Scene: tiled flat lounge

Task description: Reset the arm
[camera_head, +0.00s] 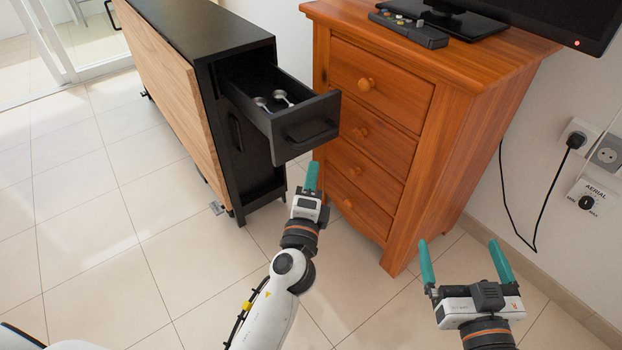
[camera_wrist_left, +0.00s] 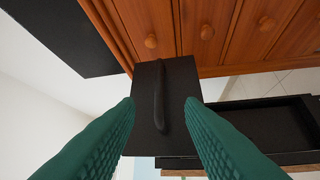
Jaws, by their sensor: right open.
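My left gripper (camera_head: 312,178) is just below and in front of the pulled-out black drawer (camera_head: 327,105). In the left wrist view its two green fingers (camera_wrist_left: 160,103) are apart, with nothing held. The drawer front (camera_wrist_left: 182,75) faces that camera, and its dark handle (camera_wrist_left: 160,97) lines up with the gap between the fingers; the exact distance is unclear. My right gripper (camera_head: 459,243) is open and empty at the lower right, in front of the wooden chest, its fingers wide apart.
The drawer belongs to a black cabinet (camera_head: 190,30) with a wood-coloured side and holds metal utensils (camera_head: 282,97). Tiled floor (camera_head: 90,220) is clear at left.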

